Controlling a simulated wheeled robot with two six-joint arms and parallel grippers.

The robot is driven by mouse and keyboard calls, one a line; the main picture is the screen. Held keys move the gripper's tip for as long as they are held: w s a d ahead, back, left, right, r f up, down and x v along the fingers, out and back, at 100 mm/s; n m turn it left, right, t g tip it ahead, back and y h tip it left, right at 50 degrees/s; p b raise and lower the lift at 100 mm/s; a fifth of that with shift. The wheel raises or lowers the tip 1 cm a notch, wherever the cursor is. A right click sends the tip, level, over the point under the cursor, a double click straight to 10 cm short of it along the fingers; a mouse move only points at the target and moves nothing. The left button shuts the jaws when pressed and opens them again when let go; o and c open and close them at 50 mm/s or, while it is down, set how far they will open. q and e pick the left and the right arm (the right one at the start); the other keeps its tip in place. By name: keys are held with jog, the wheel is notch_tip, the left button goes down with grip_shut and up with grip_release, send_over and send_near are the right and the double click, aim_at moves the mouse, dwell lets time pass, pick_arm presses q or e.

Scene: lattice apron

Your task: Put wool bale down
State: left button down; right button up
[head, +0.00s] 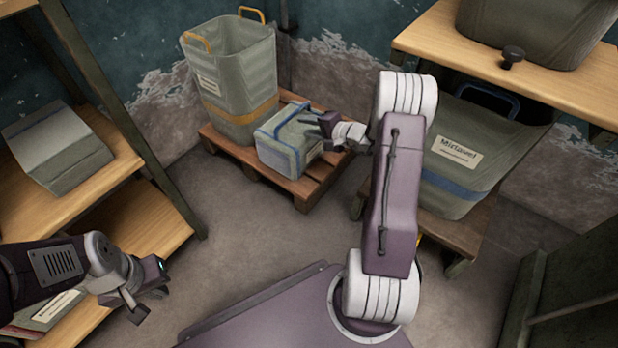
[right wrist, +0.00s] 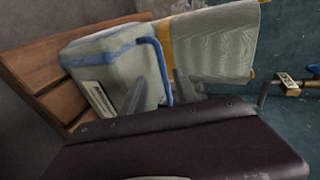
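The wool bale, a grey-green block with blue straps (head: 289,141), rests on the wooden pallet (head: 303,189) in the head view. It also shows in the right wrist view (right wrist: 98,62), with a pale label on one face and a blue loop at its edge. My right gripper (head: 325,125) is at the bale's right end. In the right wrist view its fingers (right wrist: 160,85) are spread, with the bale's edge and the blue loop showing between them; contact is unclear. My left gripper (head: 146,297) is apart from the bale at lower left, its fingers apart and empty.
A tall grey-green bin (head: 238,85) with yellow handles stands on the pallet behind the bale. A labelled bin (head: 465,155) sits at the right below a wooden shelf (head: 440,42). A left shelf holds a grey block (head: 70,150). The floor (head: 235,225) before the pallet is clear.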

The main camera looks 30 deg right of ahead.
jog(key=s+a+f+n+g+y, duration=0.1)
jog(key=s+a+n+g+y, duration=0.1)
jog(key=s+a+g, duration=0.45)
jog(key=s+a+n+g+y, duration=0.1)
jog(key=s+a+n, duration=0.2)
jog(key=a, duration=0.6)
jog(key=s+f+n+g+h, duration=0.1)
jog(key=s+n+g+h, duration=0.3)
jog(key=s, duration=1.3)
jog(key=n+h, duration=0.3)
jog(key=n, duration=0.1)
jog(key=shift+s, duration=0.3)
notch_tip(320, 180, up, 60)
jog(key=p, duration=5.9)
jog(key=shift+f+p, duration=0.25)
jog(key=shift+p, duration=0.1)
